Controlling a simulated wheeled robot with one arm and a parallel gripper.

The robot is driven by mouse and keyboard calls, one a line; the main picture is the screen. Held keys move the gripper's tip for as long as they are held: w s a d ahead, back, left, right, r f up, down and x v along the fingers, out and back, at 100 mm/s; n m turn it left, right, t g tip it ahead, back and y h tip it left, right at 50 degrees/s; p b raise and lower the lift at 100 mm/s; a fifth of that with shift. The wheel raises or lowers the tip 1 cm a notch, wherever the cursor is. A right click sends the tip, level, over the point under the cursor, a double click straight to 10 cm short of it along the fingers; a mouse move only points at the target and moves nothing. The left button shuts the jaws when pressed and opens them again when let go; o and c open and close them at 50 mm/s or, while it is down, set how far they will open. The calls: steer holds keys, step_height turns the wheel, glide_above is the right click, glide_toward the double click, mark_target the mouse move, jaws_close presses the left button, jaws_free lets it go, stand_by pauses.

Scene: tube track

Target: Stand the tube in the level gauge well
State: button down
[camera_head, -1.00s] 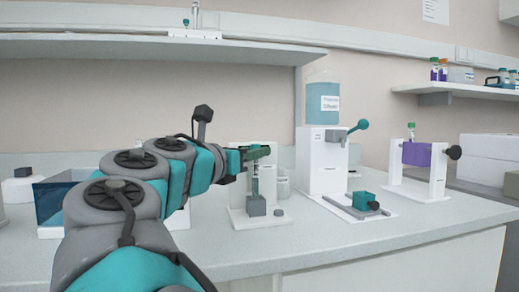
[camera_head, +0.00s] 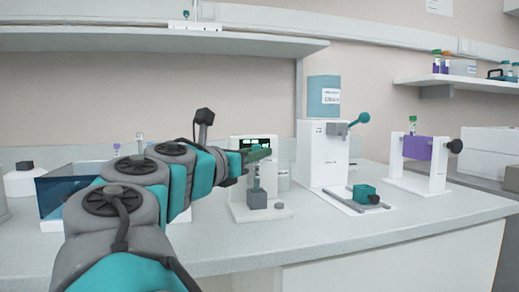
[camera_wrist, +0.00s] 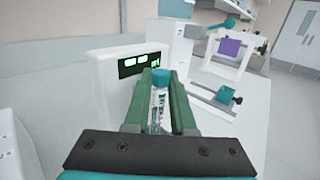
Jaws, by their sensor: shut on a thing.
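The tube, clear with a teal cap (camera_wrist: 160,77), is upright between the green fingers of my gripper (camera_wrist: 160,105). In the head view my gripper (camera_head: 257,155) is in front of the level gauge (camera_head: 240,190), a white stand whose dark display (camera_wrist: 139,64) shows green lit marks. The tube's lower part (camera_head: 257,183) shows below the fingers, right above the grey well block (camera_head: 257,201). I cannot tell whether its tip is inside the well. The wrist view does not show the well; my fingers and the tube cover that area.
A dispenser with a blue bottle (camera_head: 323,97) stands right of the gauge, with a teal clamp fixture (camera_head: 364,194) before it. A purple block on a white stand (camera_head: 417,148) is farther right. A blue-walled box (camera_head: 62,192) is at left. The front right counter is clear.

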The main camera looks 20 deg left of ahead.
steer(key=shift+f, duration=0.15)
steer(key=c, duration=0.7)
jaws_free()
steer(key=shift+s+a, duration=0.1)
steer(key=shift+s, duration=0.05)
